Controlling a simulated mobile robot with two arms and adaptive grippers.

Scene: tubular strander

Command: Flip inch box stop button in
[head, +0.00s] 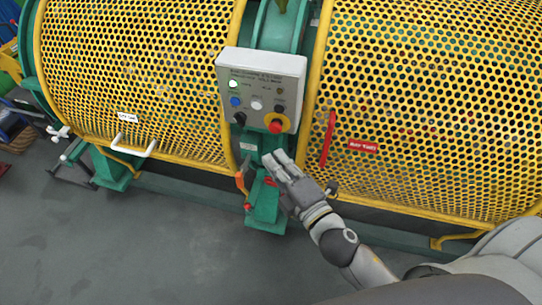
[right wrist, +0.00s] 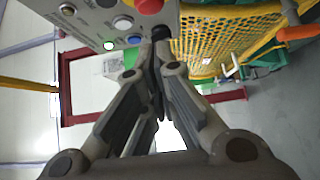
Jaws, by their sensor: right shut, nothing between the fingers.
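The inch box (head: 262,68) is a light grey control box mounted between two yellow mesh guards. Its red stop button (head: 276,126) sits on a yellow surround at the lower right of its face; in the right wrist view the red button (right wrist: 150,5) is cut off by the top edge. My right gripper (head: 274,160) is shut and empty, its tips just below the box and the stop button. In the right wrist view its closed fingertips (right wrist: 156,46) show near a black knob, and I cannot tell whether they touch it. My left gripper is not in view.
Yellow perforated guards (head: 135,75) flank the box. A red handle (head: 328,138) is on the right guard and a white handle (head: 134,146) on the left one. An orange-handled lever (head: 241,182) stands below the box. The grey floor at lower left is clear.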

